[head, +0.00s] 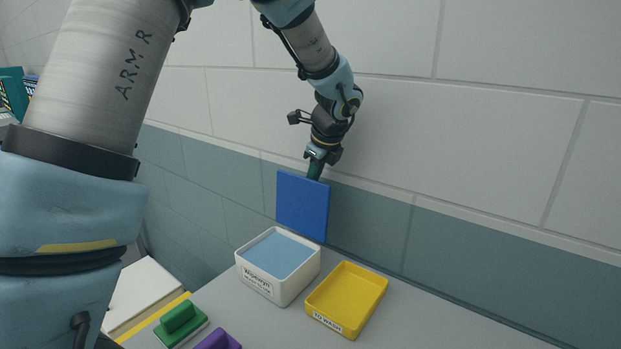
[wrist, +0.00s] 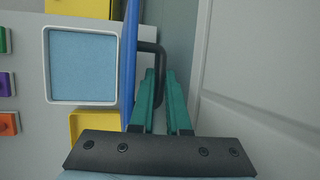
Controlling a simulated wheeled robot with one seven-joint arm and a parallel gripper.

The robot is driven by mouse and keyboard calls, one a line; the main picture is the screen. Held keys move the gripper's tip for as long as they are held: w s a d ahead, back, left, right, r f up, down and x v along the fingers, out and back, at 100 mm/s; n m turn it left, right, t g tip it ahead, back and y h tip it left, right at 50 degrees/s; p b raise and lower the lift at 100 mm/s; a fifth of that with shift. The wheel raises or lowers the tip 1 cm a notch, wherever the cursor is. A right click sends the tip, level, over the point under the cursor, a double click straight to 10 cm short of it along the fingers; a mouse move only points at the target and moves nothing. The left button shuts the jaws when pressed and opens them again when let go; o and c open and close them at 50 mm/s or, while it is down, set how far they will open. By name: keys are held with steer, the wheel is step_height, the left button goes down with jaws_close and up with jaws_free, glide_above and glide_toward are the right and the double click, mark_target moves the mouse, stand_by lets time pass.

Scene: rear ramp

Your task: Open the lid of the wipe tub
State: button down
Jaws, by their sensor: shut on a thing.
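The wipe tub (head: 243,270) is a white box on the grey worktop, with a pale blue surface showing inside its open top. Its blue lid (head: 302,205) stands upright at the tub's back edge. In the wrist view the tub (wrist: 46,75) is seen from above, and the lid (wrist: 129,60) shows nearly edge-on beside it. A dark bar handle (wrist: 152,47) sticks out from the lid's outer face. My gripper (head: 316,168) is at the lid's upper edge on the wall side. Its green fingers (wrist: 164,75) are shut on the handle.
A yellow tray (head: 366,307) stands right of the tub. A green-handled block (head: 181,318) and a purple one (head: 217,341) lie in front. The tiled wall (head: 470,150) is close behind the lid and gripper. The worktop at the right is clear.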

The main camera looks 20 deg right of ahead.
steer(key=shift+w+d+r, duration=0.1)
steer(key=shift+d+r, duration=0.15)
steer(key=c, duration=1.2)
jaws_free()
steer(key=o, duration=0.3)
steer(key=shift+a+f, duration=0.1)
steer(key=b+v, duration=0.3)
steer(key=v, duration=0.8)
steer(key=shift+a+f, duration=0.1)
